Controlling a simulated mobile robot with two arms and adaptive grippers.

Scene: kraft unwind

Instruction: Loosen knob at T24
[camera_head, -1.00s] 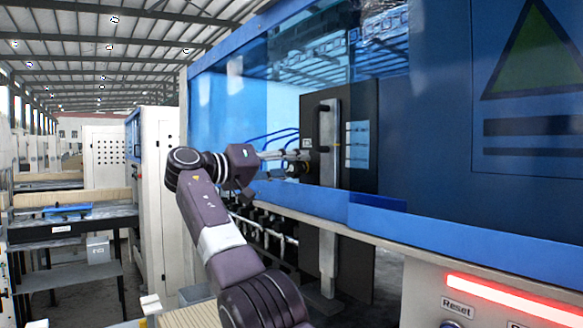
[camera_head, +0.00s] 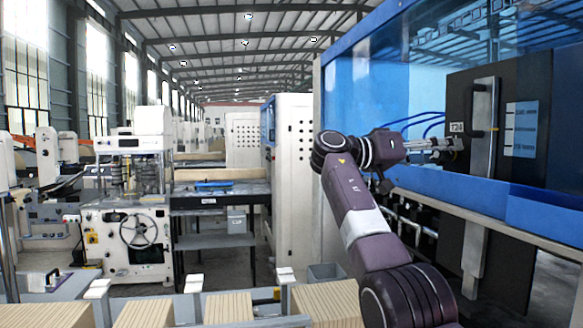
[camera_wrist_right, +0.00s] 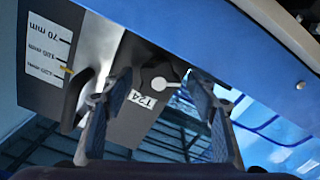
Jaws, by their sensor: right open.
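The T24 label (camera_head: 456,128) is a small white tag at the upper left of a dark panel on the blue machine. It also shows in the wrist view (camera_wrist_right: 146,99), upside down. My right gripper (camera_head: 452,144) is at the panel's left edge, just below the label. In the wrist view, its two blue-padded fingers (camera_wrist_right: 160,86) are apart, with the knob and label showing between them. Contact with the knob cannot be told. My left gripper is not in view.
A grey vertical bar (camera_head: 483,125) and white scale plate (camera_head: 521,128) are on the panel. A blue ledge (camera_head: 430,184) runs below my right gripper. Blue hoses (camera_head: 420,122) hang behind it. Wooden blocks (camera_head: 327,303) stand at the bottom.

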